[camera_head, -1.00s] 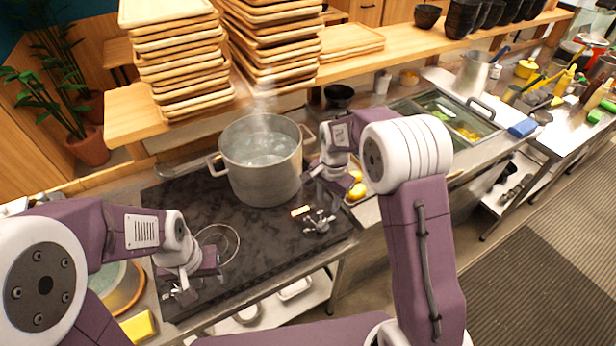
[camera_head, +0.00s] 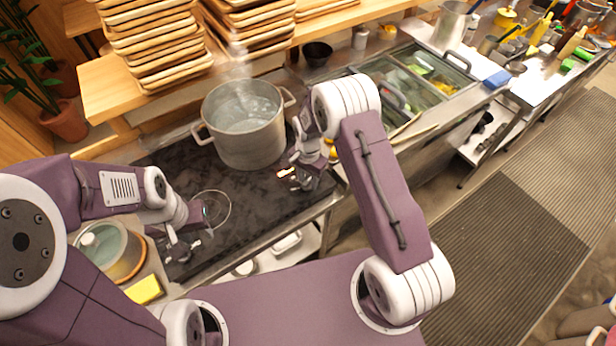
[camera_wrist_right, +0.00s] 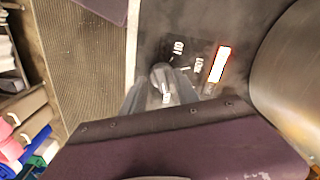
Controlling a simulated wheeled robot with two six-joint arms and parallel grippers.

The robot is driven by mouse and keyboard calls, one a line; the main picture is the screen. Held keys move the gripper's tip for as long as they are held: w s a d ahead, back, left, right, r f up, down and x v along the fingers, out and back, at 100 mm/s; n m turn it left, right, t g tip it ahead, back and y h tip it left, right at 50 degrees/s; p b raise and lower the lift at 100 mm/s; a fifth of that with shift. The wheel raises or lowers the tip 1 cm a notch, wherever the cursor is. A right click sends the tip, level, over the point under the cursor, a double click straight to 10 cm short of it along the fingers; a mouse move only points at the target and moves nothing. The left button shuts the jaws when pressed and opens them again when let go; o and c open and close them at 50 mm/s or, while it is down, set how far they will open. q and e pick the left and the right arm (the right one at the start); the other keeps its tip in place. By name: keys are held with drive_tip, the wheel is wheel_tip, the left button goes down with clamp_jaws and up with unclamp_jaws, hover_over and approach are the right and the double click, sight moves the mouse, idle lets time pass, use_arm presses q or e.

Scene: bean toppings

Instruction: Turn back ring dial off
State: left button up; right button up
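The dark round dial (camera_wrist_right: 162,76) shows in the right wrist view on the black cooktop (camera_wrist_right: 205,25), beside white "OFF" and "LOW" markings and a lit, orange-edged display (camera_wrist_right: 218,64). My right gripper (camera_wrist_right: 160,88) is at the dial, one finger on each side. Whether the fingers press on it I cannot tell. In the head view my right gripper (camera_head: 304,182) is at the cooktop's right edge and hides most of the dial, with the lit display (camera_head: 285,173) just left of it. My left gripper (camera_head: 184,250) is open and empty over the cooktop's front left.
A large pot (camera_head: 243,125) of steaming water stands on the back of the cooktop, close to my right gripper. A glass-lidded pot (camera_head: 112,250) and a yellow sponge (camera_head: 145,289) are at the front left. Stacked wooden trays (camera_head: 150,45) stand on the shelf behind.

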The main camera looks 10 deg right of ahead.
drive_tip(key=shift+w+f, duration=0.2)
drive_tip(key=shift+w, duration=0.05)
drive_tip(key=shift+c, duration=0.9)
clamp_jaws()
